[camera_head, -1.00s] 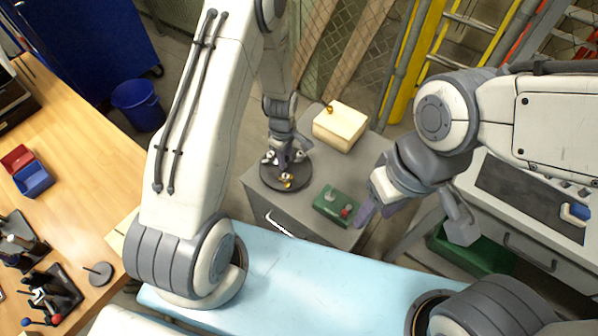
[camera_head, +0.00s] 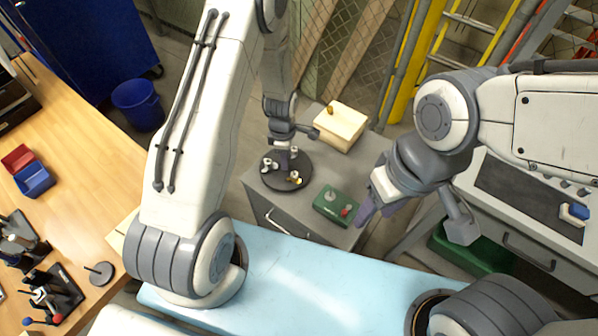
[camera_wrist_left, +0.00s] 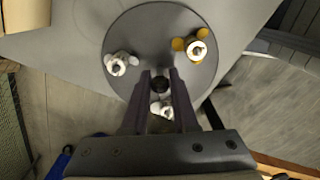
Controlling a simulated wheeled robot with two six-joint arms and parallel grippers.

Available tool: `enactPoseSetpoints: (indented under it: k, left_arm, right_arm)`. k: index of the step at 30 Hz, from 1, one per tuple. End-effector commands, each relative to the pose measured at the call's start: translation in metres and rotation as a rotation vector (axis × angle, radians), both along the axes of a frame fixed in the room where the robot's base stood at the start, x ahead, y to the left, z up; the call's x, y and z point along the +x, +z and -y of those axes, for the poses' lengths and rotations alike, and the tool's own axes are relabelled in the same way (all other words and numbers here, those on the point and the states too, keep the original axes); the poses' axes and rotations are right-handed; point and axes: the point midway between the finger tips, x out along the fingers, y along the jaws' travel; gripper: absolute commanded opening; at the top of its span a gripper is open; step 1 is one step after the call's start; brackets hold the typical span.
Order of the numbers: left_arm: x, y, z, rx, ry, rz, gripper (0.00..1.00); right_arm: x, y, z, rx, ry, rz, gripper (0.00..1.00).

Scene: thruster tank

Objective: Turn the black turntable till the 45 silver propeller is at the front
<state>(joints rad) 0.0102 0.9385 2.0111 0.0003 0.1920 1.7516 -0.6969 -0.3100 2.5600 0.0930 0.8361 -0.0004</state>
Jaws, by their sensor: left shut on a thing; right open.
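The round black turntable (camera_head: 273,183) sits on the grey cabinet and carries several small propellers. A yellow-gold propeller (camera_head: 296,178) is at its front right. A silver propeller (camera_head: 267,163) is at the left and another pale one (camera_head: 294,151) at the back right. The left wrist view shows the gold propeller (camera_wrist_left: 193,47), a silver one (camera_wrist_left: 120,63) and a silver one (camera_wrist_left: 162,108) partly between my fingers. No size marks can be read. My left gripper (camera_head: 284,163) points down and is shut on the turntable's dark central knob (camera_wrist_left: 161,85). My right gripper (camera_head: 415,222) is open and empty, right of the cabinet.
A green box (camera_head: 336,206) with a red button stands on the cabinet (camera_head: 262,204), right of the turntable. A cream box (camera_head: 340,126) with a gold knob stands behind. A light blue surface (camera_head: 300,285) is clear in front.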

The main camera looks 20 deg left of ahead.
Motion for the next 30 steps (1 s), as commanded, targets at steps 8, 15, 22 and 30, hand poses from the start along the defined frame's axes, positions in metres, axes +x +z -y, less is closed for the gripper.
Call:
enactPoseSetpoints:
  k: [8,15,22,30]
  left_arm:
    - [-0.0003,-0.0003,0.0008,0.000,0.085,-0.001,0.00]
    - [-0.0003,0.0000,0.0008,0.000,0.214,-0.001,0.00]
    - [-0.0003,-0.0003,0.0008,0.000,0.384,-0.001,0.00]
    - [-0.0001,-0.0003,0.0006,0.000,0.383,0.000,0.53]
  right_arm:
    - [0.0000,0.0004,0.0000,0.000,0.000,0.000,0.50]
    - [0.0000,0.0016,0.0000,0.000,0.000,0.000,0.50]
    - [0.0000,0.0021,0.0000,0.000,0.000,0.000,0.50]
    - [0.0000,0.0020,0.0000,0.000,0.000,0.000,0.50]
